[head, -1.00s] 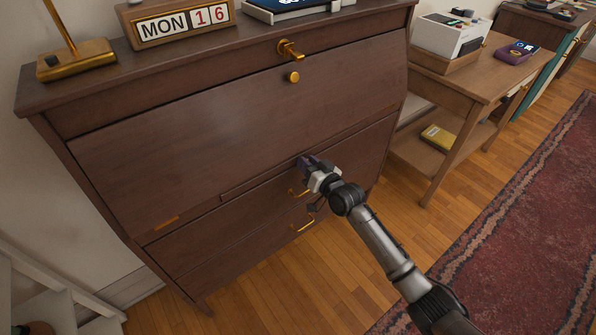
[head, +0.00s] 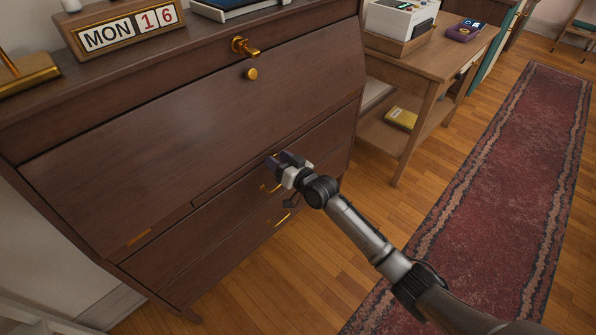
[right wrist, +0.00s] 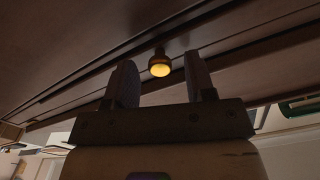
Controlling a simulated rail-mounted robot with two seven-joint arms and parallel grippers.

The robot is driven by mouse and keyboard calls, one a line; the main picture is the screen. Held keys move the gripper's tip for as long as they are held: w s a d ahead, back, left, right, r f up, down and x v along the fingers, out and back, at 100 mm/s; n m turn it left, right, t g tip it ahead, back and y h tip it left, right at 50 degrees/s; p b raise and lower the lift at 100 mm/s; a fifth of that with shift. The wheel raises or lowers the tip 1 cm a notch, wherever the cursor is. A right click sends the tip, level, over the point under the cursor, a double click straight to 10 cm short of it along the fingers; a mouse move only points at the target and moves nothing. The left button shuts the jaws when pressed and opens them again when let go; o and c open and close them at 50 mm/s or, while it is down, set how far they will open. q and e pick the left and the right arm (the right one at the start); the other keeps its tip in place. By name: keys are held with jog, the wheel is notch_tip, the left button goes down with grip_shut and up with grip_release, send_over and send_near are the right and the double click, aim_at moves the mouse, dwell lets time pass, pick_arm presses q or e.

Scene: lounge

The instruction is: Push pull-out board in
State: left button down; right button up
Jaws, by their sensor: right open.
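The pull-out board (head: 232,180) shows in the head view as a thin dark wooden strip below the desk's slanted front. How far it sticks out is hard to tell. Contact with the knob or board cannot be told. My left gripper is not in view.
The dark desk (head: 190,120) has drawers with brass handles (head: 283,218) below the board. A calendar block (head: 125,27) stands on top. A wooden side table (head: 432,68) is at the right. A red rug (head: 510,160) lies on the open floor.

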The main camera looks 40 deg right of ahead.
jog(key=s+d+p, duration=0.2)
jog(key=s+p, duration=0.2)
jog(key=s, duration=0.8)
jog(key=shift+d+p, duration=0.15)
jog(key=shift+p, duration=0.25)
